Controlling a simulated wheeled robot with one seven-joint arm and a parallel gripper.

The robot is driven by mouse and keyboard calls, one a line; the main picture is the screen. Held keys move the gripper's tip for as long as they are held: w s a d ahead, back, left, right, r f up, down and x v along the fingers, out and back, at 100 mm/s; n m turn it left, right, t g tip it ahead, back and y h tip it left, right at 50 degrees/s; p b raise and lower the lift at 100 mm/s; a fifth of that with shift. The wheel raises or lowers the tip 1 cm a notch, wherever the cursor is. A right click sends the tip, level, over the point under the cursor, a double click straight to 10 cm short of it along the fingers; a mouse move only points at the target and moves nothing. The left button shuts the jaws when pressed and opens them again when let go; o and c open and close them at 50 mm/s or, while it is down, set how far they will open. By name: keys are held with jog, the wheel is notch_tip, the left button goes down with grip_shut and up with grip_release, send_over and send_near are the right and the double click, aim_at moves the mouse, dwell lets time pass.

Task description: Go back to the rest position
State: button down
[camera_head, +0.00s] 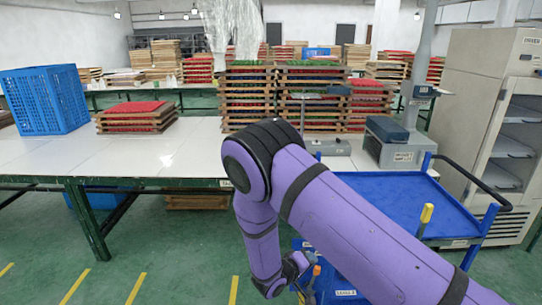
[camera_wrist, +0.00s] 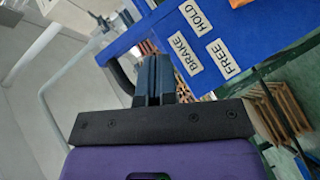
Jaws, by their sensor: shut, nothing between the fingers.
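My purple arm reaches across the front of the head view and bends down. My gripper (camera_head: 303,288) hangs low beside the blue cart, partly hidden by my own arm in that view. In the wrist view my gripper (camera_wrist: 154,72) has its two dark fingers together with nothing between them. The blue cart edge (camera_wrist: 221,32), with labels reading BRAKE, HOLD and FREE, lies beyond the fingertips. I cannot tell the exact gap between them.
The blue cart (camera_head: 400,205) stands at right with a yellow-handled thing (camera_head: 426,214) on it. A white table (camera_head: 130,157) holds a blue crate (camera_head: 44,99), a low stack of red trays (camera_head: 137,116) and tall tray stacks (camera_head: 250,95). Green floor (camera_head: 180,250) at left is open.

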jog(key=s+d+r+m+g+y, duration=0.1)
jog(key=s+d+r+m+g, duration=0.3)
jog(key=r, duration=0.6)
jog(key=s+d+r+n+g+y, duration=0.1)
jog(key=d+r+g, duration=0.1)
jog(key=d+r, duration=0.6)
jog(key=s+d+r+m+g+y, duration=0.1)
jog(key=s+d+r+m+g, duration=0.15)
jog(key=r, duration=0.95)
jog(key=s+d+r+t+y, duration=0.1)
jog(key=s+r+y, duration=0.1)
jog(key=s+r, duration=0.3)
jog(key=s+d+r+n+t+y, duration=0.1)
jog(key=s+r, duration=0.4)
jog(key=s, duration=0.5)
jog(key=s+d+r+t+y, duration=0.1)
jog(key=s+r+t+y, duration=0.1)
jog(key=s+r+y, duration=0.3)
jog(key=s, duration=0.3)
jog(key=shift+s+d+r, duration=0.3)
jog(key=shift+s, duration=0.05)
